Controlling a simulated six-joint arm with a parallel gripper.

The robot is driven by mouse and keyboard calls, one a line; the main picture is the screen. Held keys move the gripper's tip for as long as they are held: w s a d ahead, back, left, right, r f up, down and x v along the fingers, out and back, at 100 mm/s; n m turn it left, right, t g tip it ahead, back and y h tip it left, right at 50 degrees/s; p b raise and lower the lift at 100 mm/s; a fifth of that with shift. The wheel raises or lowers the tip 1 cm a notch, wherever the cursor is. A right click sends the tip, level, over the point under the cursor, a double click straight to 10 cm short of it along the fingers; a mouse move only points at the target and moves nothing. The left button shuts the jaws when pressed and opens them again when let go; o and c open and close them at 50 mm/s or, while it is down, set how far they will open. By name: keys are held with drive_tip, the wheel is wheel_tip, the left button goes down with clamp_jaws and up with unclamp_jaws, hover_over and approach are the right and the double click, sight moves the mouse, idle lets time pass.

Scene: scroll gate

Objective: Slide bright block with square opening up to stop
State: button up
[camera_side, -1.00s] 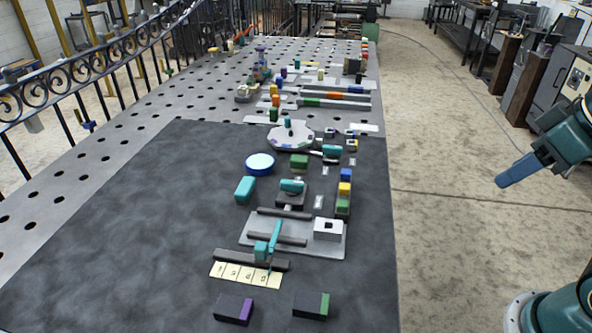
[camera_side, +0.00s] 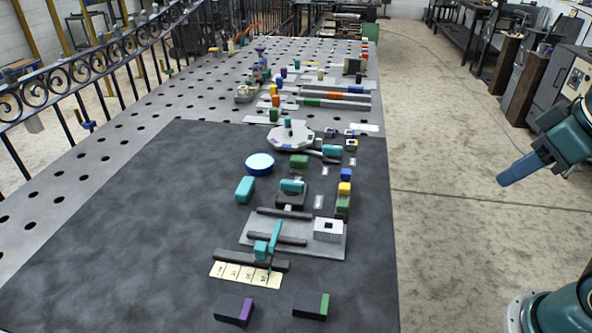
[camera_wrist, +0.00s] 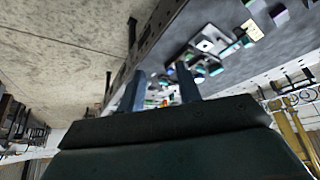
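The bright block with a square opening (camera_side: 328,229) is white and sits at the right end of a light grey plate (camera_side: 322,252) with dark rails (camera_side: 277,239) on the dark mat. It also shows small in the wrist view (camera_wrist: 206,45). In the side view, my gripper is out to the right, off the table and far from the block; a blue finger (camera_side: 520,169) shows there. In the wrist view, the two blue fingers of my gripper (camera_wrist: 158,92) stand apart with a gap between them, holding nothing.
A teal lever (camera_side: 274,238) stands by the lower rail, above a cream numbered strip (camera_side: 245,273). Dark blocks with purple (camera_side: 234,309) and green (camera_side: 311,305) ends lie in front. Colored blocks (camera_side: 344,190) stand behind the white block. The mat's left side is clear.

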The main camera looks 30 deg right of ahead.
drive_tip(key=shift+w, duration=0.2)
clamp_jaws()
drive_tip(key=w+a+f+n+g, duration=0.2)
drive_tip(key=w+a+f+n, duration=0.2)
drive_tip(key=w, duration=0.5)
drive_tip(key=w+a+f+n+g, duration=0.3)
drive_tip(key=w+a+f+n, duration=0.1)
drive_tip(key=w+f, duration=0.5)
drive_tip(key=shift+a+n+g, duration=0.2)
drive_tip(key=shift+n+g, duration=0.1)
drive_tip(key=shift+n, duration=0.2)
